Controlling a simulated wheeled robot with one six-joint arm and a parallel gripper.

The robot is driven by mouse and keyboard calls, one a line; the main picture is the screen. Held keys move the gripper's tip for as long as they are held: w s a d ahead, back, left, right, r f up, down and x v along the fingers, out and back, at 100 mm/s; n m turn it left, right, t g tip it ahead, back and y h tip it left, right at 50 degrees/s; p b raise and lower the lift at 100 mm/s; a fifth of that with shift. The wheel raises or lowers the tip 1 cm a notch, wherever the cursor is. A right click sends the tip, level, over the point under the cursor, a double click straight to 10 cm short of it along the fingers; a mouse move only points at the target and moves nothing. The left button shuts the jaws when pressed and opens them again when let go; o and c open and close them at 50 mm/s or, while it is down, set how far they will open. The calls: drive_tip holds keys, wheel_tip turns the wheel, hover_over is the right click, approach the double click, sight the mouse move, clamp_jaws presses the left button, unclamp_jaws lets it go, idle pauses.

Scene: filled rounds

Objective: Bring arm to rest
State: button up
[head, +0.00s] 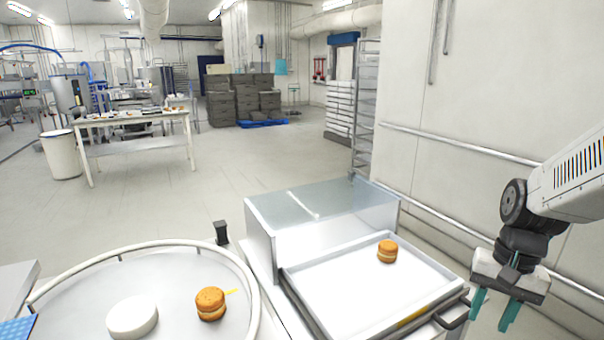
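My gripper (494,310) hangs at the right side of the head view, with its two teal fingers pointing down. The fingers are spread apart with nothing between them. It is to the right of the white tray (340,297), beyond the tray's dark handle, and touches nothing that I can see. My arm comes in from the right edge, near the wall. A round filled bun (387,251) sits on the tray near its back right. Another filled bun (210,304) sits on a round table (180,262) at the lower left.
A white disc (132,317) lies on the railed round table. A metal box (320,220) stands behind the tray. A wall with a rail (455,143) runs close behind my arm. Farther back are a work table (135,121), a bin (61,155), stacked crates (240,100) and open floor.

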drive_tip(key=s+a+r+n+t, duration=0.1)
drive_tip(key=s+a+r+n, duration=0.2)
drive_tip(key=s, duration=0.4)
drive_tip(key=s+a+r+n+t+h, duration=0.1)
drive_tip(key=s+a+r+n, duration=0.2)
drive_tip(key=s+a+r, duration=0.2)
drive_tip(key=shift+s+r+n, duration=0.3)
drive_tip(key=shift+s+r, duration=0.6)
drive_tip(key=shift+r, duration=0.2)
